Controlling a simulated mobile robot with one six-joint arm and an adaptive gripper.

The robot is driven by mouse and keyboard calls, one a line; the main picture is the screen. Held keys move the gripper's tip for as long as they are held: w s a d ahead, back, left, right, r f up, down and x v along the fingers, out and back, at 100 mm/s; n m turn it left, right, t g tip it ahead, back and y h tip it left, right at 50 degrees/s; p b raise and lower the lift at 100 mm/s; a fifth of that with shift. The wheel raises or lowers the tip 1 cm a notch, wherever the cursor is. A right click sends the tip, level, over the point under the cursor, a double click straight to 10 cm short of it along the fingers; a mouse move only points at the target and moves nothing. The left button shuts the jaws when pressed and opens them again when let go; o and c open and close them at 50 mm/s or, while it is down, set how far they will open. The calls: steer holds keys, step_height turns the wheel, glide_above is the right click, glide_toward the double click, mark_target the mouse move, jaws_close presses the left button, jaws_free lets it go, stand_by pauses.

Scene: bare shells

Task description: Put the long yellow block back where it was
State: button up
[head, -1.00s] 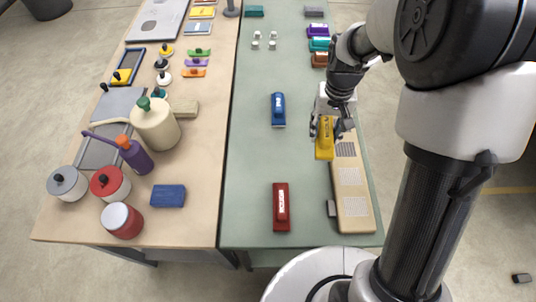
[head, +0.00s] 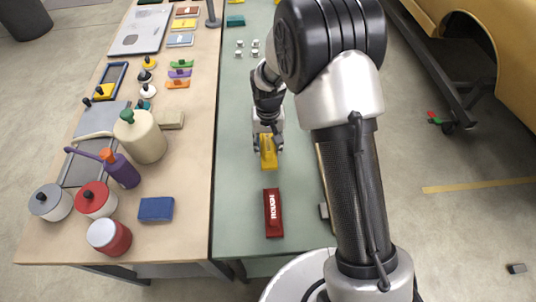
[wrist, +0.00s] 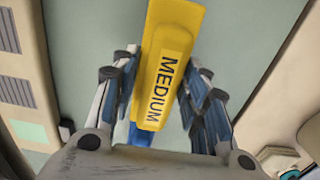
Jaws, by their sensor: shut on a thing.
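The long yellow block (head: 268,154), labelled "MEDIUM" in the wrist view (wrist: 163,75), is between the fingers of my gripper (head: 268,141). My gripper is shut on it, with one finger on each side in the wrist view (wrist: 155,90). The block is over the green table, behind the red block (head: 273,213) in the head view. Whether its underside touches the table I cannot tell. A blue block (wrist: 139,134) shows partly behind the yellow block in the wrist view; in the head view my arm and gripper hide it.
Several small white pieces (head: 247,48) stand farther back. The wooden table (head: 185,200) at left holds jars, bottles and a dark blue block (head: 156,209).

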steer(key=shift+f+b, duration=0.55)
steer(key=shift+f, duration=1.7)
steer(key=shift+f, duration=0.15)
steer(key=o, duration=0.9)
steer(key=shift+o, duration=0.2)
